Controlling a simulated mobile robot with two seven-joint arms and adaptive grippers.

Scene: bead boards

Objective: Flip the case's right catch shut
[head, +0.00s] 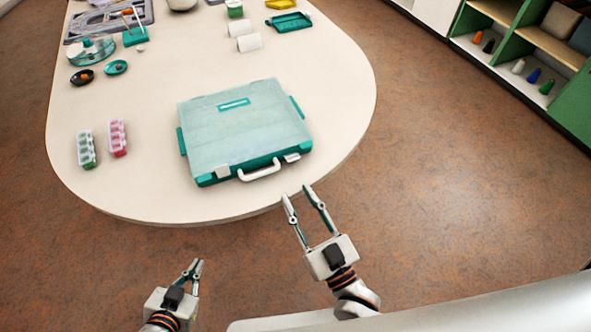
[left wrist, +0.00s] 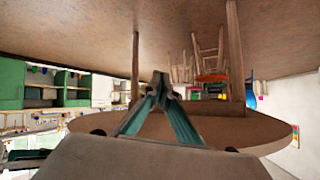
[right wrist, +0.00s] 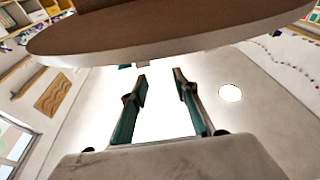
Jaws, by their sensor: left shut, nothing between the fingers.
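The teal case (head: 243,125) lies flat on the table with its lid down. Its white handle (head: 260,171) points to the near edge. The right catch (head: 292,157) is a pale tab on the front edge, right of the handle; it seems to stick out, but I cannot tell exactly how it sits. The left catch (head: 222,172) is left of the handle. My right gripper (head: 304,191) is open and empty, just off the table's near edge, close to the right catch. It also shows open in the right wrist view (right wrist: 160,82). My left gripper (head: 196,263) is shut and empty, away from the table.
The pale table (head: 335,95) has a rounded edge close to my right gripper. Green and red bead boxes (head: 86,148) stand left of the case. Small bowls, white cylinders and trays are at the back. Green shelves (head: 500,45) stand far right. The table right of the case is clear.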

